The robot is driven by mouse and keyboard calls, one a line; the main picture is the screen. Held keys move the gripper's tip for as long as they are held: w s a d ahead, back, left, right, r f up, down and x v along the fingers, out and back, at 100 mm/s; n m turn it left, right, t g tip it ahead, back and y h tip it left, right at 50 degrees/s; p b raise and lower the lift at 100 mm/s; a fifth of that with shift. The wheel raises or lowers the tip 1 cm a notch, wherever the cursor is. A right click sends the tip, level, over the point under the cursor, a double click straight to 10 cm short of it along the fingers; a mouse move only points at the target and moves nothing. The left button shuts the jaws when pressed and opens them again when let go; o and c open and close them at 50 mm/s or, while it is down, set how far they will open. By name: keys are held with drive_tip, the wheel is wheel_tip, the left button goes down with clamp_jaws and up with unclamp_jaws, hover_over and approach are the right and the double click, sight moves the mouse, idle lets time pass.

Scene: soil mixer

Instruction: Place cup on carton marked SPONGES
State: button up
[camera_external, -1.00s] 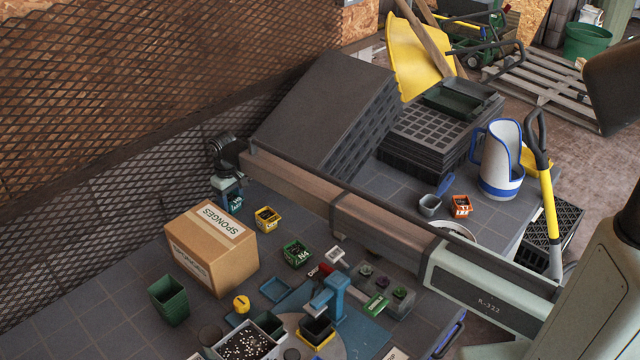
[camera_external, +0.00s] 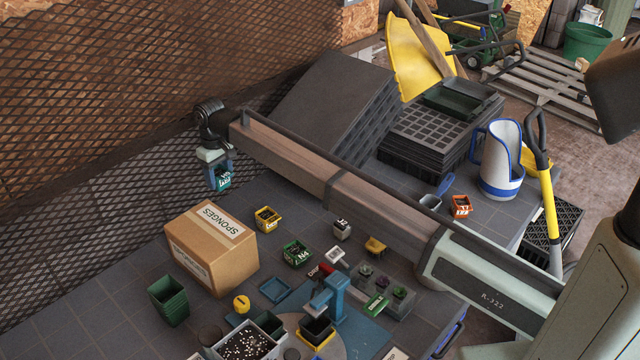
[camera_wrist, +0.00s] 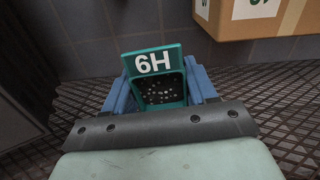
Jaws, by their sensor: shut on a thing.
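My gripper (camera_external: 219,177) is shut on a small teal cup (camera_external: 223,182) and holds it in the air behind the carton, near the mesh wall. In the wrist view the teal cup (camera_wrist: 160,88) sits between my blue fingers, with a plate that looks to read H9 or 6H upside down and small pale bits inside. The brown carton marked SPONGES (camera_external: 211,246) stands on the table, in front of the gripper, its top bare apart from the label. In the wrist view the carton (camera_wrist: 262,20) is at the upper right, apart from the cup.
A yellow cup (camera_external: 267,219) and a green cup (camera_external: 296,253) stand right of the carton. A dark green pot (camera_external: 168,298) stands at its front left. A black mesh wall (camera_external: 90,190) runs behind. Stacked dark trays (camera_external: 325,110) stand at the back.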

wheel_tip(320, 180, up, 11)
hover_over(212, 226)
drive_tip(key=shift+m, duration=0.4)
drive_tip(key=shift+w+f, duration=0.1)
drive_tip(key=shift+f, duration=4.9)
drive_tip(key=o, duration=1)
drive_tip(key=shift+f, duration=0.15)
drive_tip(key=shift+o, duration=0.2)
wheel_tip(212, 226, up, 12)
drive_tip(key=shift+r, duration=0.2)
